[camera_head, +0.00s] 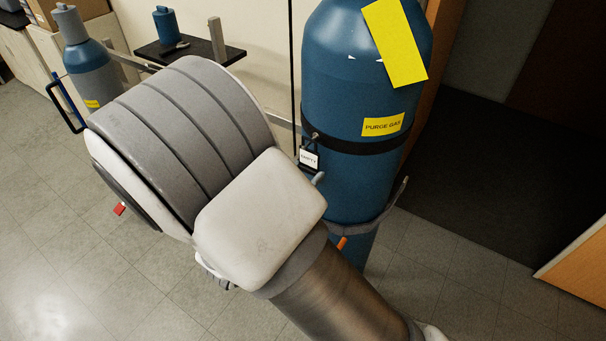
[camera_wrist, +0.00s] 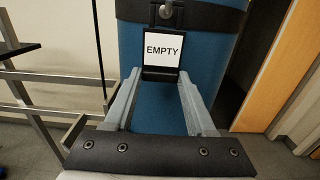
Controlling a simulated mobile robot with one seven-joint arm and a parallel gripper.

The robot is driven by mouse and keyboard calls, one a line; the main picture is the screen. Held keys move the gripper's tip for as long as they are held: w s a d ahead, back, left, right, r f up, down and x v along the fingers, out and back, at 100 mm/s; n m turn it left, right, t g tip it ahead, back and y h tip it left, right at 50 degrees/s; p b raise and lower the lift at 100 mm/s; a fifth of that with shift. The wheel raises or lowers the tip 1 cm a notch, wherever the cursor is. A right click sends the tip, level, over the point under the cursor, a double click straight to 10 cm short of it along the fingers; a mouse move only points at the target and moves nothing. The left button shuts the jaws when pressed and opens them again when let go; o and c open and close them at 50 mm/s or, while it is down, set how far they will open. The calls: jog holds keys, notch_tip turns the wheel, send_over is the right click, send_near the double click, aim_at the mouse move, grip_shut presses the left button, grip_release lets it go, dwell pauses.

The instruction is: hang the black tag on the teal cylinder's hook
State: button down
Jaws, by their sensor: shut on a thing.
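The black tag (camera_wrist: 164,73) has a white face reading EMPTY and stands upright in front of the teal cylinder (camera_wrist: 158,121). My gripper (camera_wrist: 162,76) is shut on its lower edge, one grey finger at each side. The hook (camera_wrist: 166,11) is a small round metal knob on the cylinder's black band, just above the tag. The tag's black loop reaches up around the knob in the picture; I cannot tell whether it bears on it. In the head view the tag (camera_head: 309,159) shows just below the hook (camera_head: 315,136); my arm hides most of my gripper.
A yellow PURGE GAS label (camera_head: 383,125) and a larger yellow sheet (camera_head: 395,42) are on the cylinder. A metal rail (camera_wrist: 50,76) runs on the left. A smaller grey-blue cylinder (camera_head: 92,75) and a black shelf (camera_head: 180,50) stand at the back left.

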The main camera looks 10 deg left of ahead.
jog(key=shift+c, duration=0.7)
grip_release()
jog(key=shift+c, duration=0.4)
jog(key=shift+s, duration=0.1)
jog(key=v, duration=0.7)
jog(key=shift+s+a, duration=0.25)
jog(key=shift+s, duration=0.1)
jog(key=shift+f, duration=0.1)
